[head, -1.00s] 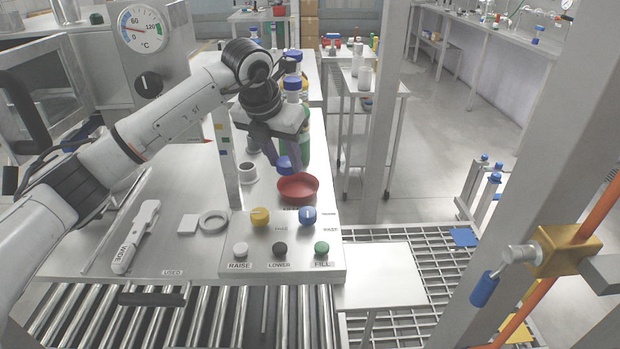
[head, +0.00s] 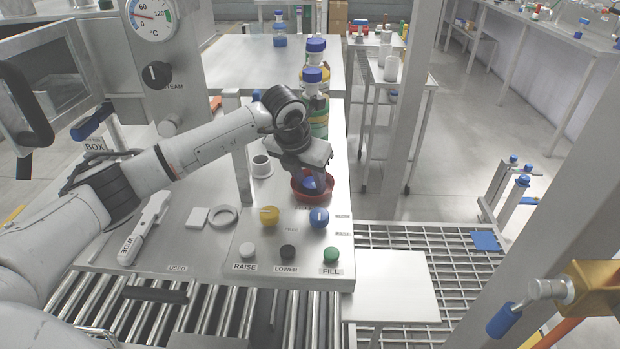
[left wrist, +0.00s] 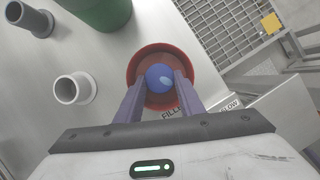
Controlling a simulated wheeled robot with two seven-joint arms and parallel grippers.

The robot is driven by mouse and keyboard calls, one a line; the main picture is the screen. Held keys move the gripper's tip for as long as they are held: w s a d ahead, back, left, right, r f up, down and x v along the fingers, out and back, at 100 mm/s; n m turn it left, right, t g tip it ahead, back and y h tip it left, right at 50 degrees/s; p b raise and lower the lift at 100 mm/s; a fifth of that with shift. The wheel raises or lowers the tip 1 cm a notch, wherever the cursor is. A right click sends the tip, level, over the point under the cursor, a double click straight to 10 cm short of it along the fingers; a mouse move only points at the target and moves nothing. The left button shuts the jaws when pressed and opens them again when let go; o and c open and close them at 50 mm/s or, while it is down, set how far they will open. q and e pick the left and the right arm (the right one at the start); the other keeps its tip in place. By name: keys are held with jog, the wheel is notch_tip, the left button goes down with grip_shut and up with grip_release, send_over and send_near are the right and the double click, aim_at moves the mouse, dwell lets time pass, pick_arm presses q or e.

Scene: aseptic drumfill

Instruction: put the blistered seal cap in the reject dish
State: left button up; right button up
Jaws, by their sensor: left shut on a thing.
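The blue seal cap (left wrist: 159,77) is between the fingertips of my left gripper (left wrist: 160,84), which is shut on it. A pale spot shows on its top in the left wrist view. The red reject dish (left wrist: 143,57) lies directly below and around the cap in that view. In the head view my left gripper (head: 311,182) reaches down to the red dish (head: 300,194), with the blue cap (head: 312,185) inside the rim's outline. I cannot tell whether the cap touches the dish floor. My right gripper is not in view.
Yellow (head: 269,215) and blue (head: 319,217) knobs stand just in front of the dish, with several push buttons nearer. A white cup (head: 261,166) stands left of the dish. Blue-capped bottles (head: 315,90) stand behind it. A post (head: 240,178) rises at left.

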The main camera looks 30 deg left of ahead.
pick_arm(q)
jog(key=o, duration=0.7)
jog(key=shift+v, duration=3.85)
